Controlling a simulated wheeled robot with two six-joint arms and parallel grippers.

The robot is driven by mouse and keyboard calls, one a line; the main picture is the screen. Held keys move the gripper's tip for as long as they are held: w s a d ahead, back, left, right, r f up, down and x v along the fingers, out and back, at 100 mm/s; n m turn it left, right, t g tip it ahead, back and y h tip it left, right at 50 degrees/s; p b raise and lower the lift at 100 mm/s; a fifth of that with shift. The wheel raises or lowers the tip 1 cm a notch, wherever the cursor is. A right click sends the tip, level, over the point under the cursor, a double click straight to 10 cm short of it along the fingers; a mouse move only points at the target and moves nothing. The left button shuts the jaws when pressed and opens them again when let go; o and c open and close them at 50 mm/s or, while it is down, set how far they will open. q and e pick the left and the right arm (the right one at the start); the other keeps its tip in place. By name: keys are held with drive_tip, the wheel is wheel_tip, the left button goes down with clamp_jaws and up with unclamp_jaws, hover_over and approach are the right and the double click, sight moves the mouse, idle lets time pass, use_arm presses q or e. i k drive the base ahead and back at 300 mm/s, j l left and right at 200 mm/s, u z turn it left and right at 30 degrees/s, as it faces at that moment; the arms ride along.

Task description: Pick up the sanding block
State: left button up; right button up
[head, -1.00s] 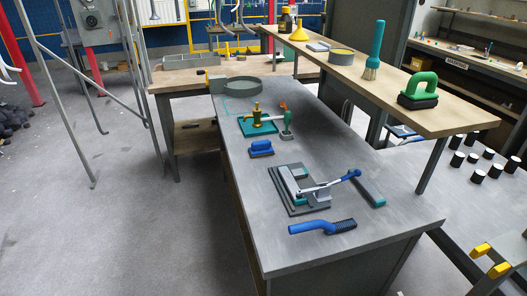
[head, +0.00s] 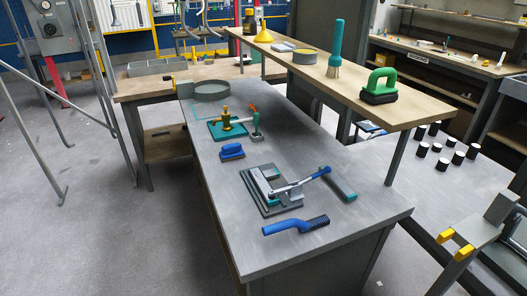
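A small blue block with a raised grip (head: 232,151) lies on the grey bench (head: 330,230), left of its middle. A green-handled block with a black base (head: 380,92) stands on the raised wooden shelf at the right. I cannot tell for certain which of the two is the sanding block. My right gripper (head: 454,245) is at the lower right, with its two yellow fingertips apart and nothing between them. It is off the bench's right side, well away from both blocks. My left gripper is out of view.
A teal brush (head: 335,50) stands on the shelf. Several black cylinders (head: 440,150) stand on the right table.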

sight(232, 152)
drive_tip(key=i+j+z, duration=0.2)
drive_tip(key=j+z, duration=0.2)
drive_tip(key=i+j+z, duration=0.15)
drive_tip(key=j+z, duration=0.3)
drive_tip(key=i+j+z, duration=0.1)
drive_tip(key=j+z, duration=0.3)
drive_tip(key=l, duration=0.1)
